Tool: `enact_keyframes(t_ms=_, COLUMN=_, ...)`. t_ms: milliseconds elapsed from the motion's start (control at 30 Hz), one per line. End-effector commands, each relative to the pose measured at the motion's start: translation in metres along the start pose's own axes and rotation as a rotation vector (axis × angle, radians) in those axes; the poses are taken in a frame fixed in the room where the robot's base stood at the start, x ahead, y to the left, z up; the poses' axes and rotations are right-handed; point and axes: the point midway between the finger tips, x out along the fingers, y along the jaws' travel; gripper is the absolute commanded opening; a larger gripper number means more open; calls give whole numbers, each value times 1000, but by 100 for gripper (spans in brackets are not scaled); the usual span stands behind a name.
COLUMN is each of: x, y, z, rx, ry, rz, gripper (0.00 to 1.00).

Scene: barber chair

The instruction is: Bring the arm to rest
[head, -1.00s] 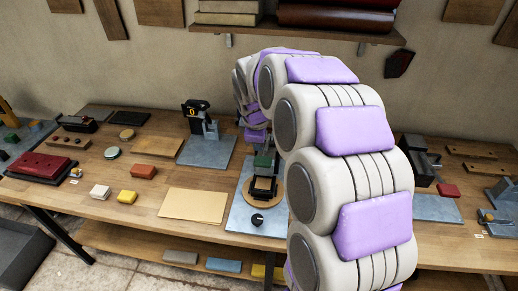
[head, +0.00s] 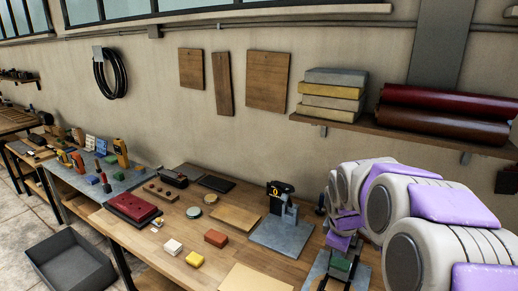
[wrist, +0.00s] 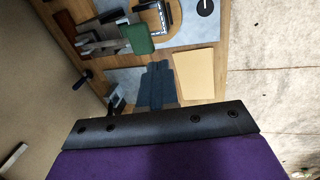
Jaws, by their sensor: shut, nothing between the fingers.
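My arm, white with purple pads, curves in from the right of the head view and bends down over the workbench (head: 215,250). My gripper (wrist: 159,72) shows in the wrist view as two dark ridged fingers, closed together with nothing between them. In the head view the gripper's end is mostly hidden by the arm and the bench fixture. The fixture's green block (head: 341,264) is just below the wrist; it also shows in the wrist view (wrist: 138,38), ahead of the fingers and apart from them in the picture.
A wall shelf (head: 400,131) with leather rolls hangs above the arm. A grey bin (head: 72,262) stands on the floor.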

Motion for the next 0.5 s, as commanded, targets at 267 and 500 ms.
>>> enact_keyframes(t_ms=267, x=-37, y=-120, z=30, rx=286, ry=-51, rz=-129, gripper=0)
enact_keyframes(t_ms=500, x=-56, y=-225, z=72, rx=570, ry=-148, rz=-228, gripper=0)
